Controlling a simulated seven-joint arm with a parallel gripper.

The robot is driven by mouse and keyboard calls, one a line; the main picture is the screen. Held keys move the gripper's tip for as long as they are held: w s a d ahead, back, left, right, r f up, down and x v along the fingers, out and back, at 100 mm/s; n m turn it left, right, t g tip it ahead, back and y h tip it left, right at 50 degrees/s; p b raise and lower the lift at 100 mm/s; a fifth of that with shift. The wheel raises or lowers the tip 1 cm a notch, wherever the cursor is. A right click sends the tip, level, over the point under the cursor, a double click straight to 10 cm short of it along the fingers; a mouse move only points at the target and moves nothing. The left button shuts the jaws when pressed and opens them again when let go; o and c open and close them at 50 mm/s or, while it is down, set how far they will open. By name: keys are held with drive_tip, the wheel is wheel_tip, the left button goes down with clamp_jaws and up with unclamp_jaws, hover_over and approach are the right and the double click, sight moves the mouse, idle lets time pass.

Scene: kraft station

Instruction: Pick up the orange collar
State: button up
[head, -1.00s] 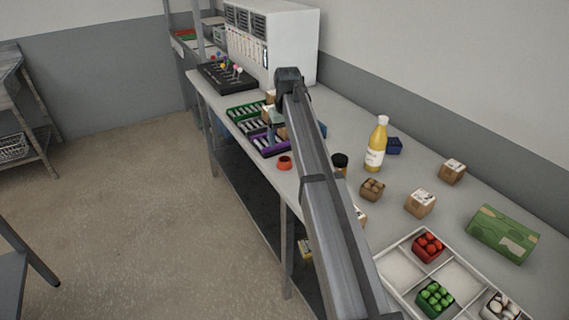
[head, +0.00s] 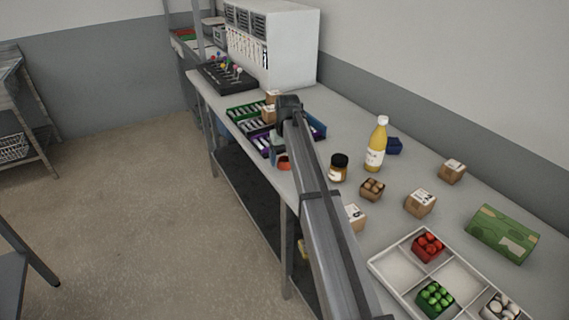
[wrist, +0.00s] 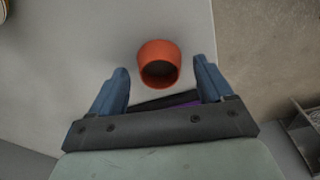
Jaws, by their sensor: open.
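The orange collar (head: 283,163) is a small ring near the front edge of the workbench, partly hidden by my arm in the head view. In the wrist view the collar (wrist: 159,64) stands on the grey top with its dark opening showing. My gripper (wrist: 163,82) is open, its two blue fingers on either side of the collar's near part in that view. I see a gap between the collar and each finger. In the head view my gripper (head: 277,152) is mostly hidden behind the arm.
The workbench edge (wrist: 212,35) lies close to the collar's right in the wrist view. Purple (head: 262,146) and green trays stand just beyond the collar. A brown jar (head: 338,168), a yellow bottle (head: 376,145), small boxes and a divided white tray (head: 385,262) stand to the right.

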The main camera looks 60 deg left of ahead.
drive_tip(key=shift+c, duration=0.5)
drive_tip(key=c, duration=1)
drive_tip(key=shift+r, duration=0.1)
